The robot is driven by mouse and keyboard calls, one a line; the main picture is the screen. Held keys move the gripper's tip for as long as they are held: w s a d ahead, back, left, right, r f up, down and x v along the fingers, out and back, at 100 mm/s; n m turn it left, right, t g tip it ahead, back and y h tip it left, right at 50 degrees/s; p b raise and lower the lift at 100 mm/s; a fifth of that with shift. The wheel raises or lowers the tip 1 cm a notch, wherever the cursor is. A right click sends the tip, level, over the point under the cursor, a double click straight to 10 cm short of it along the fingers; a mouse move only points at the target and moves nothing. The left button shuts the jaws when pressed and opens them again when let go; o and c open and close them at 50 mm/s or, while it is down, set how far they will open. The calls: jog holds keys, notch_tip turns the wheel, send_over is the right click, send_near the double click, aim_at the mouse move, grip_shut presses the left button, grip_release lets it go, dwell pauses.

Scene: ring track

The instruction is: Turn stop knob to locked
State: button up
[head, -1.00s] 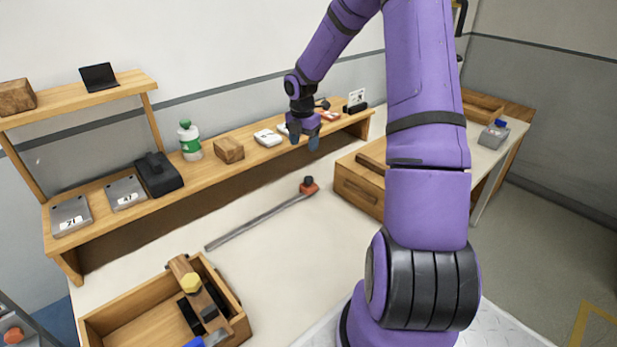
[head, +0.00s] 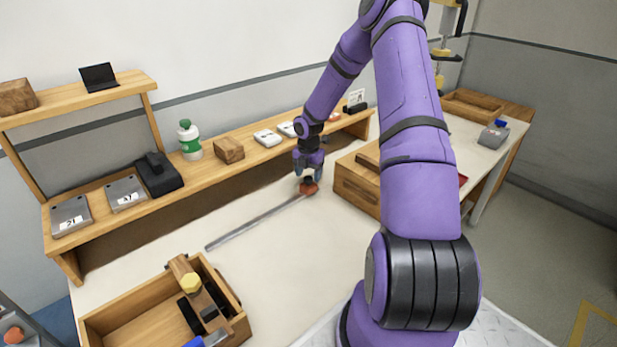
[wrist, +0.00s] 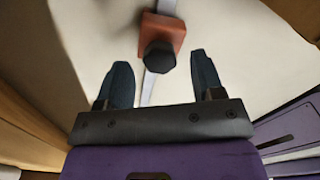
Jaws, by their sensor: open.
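The stop knob (wrist: 158,56) is a dark faceted knob on an orange-red block (wrist: 163,32). The block sits on a long grey rail (head: 255,223) lying on the white table. In the head view the red block (head: 309,188) is at the rail's far right end, partly covered by my gripper (head: 308,174). In the wrist view my gripper (wrist: 161,78) is open and empty. The knob lies just beyond the fingertips, about midway between them, and no finger touches it there. Any lock marking on the knob cannot be made out.
A wooden shelf (head: 110,222) with small items runs behind the rail. A wooden drawer box (head: 356,187) stands close to the right of the block. An open wooden tray (head: 130,317) with tools is at the front left. The table between tray and rail is clear.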

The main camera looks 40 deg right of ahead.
jog(key=shift+f, duration=0.75)
jog(key=shift+c, duration=0.3)
jog(key=c, duration=0.9)
jog(key=shift+o, duration=0.2)
